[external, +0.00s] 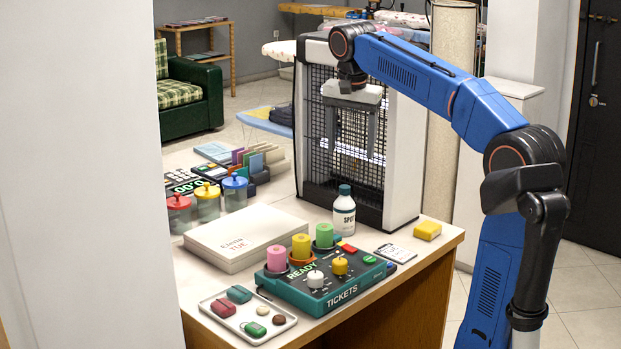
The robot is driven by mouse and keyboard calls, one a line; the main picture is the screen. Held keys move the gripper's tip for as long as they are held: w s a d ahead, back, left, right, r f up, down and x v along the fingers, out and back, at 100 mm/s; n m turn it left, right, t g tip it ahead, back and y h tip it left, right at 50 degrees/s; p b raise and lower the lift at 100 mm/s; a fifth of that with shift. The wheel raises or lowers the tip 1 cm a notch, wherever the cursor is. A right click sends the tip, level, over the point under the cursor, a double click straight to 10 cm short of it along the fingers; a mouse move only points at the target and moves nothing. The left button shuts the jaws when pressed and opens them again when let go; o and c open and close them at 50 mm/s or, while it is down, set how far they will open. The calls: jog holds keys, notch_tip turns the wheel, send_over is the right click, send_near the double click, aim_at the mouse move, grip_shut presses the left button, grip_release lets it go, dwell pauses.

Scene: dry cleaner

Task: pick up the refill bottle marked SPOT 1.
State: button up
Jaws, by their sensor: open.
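The SPOT bottle (344,214) stands upright on the counter, white with a dark green cap, in front of the black wire-grid heater-like unit. Its label reads "SPOT"; the number below is too small to read surely. My gripper (348,150) hangs from my blue arm above and behind the bottle in the picture, its two grey fingers apart and pointing down, with nothing between them. It is clear of the bottle, in front of the wire grid.
The wire-grid unit (402,150) stands close behind the bottle. The teal ticket machine (342,296) with colored rolls is in front. A white box (225,245) lies left, a yellow sponge (427,230) and a small card (396,252) right. Lidded jars (208,206) stand further left.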

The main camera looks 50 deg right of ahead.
jog(key=w+d+f+m, duration=0.1)
jog(key=w+d+m, duration=0.2)
jog(key=w, duration=0.2)
jog(key=m+g, duration=0.1)
send_over(345, 217)
jog(key=w, duration=0.2)
notch_tip(345, 217, down, 6)
jog(key=f, duration=0.5)
jog(key=d+f, duration=0.1)
jog(key=f, duration=0.5)
jog(key=d+f, duration=0.1)
jog(key=f, duration=0.5)
jog(key=shift+d+f, duration=0.25)
jog(key=c, duration=1.4)
jog(key=shift+o, duration=0.2)
jog(key=shift+r, duration=0.15)
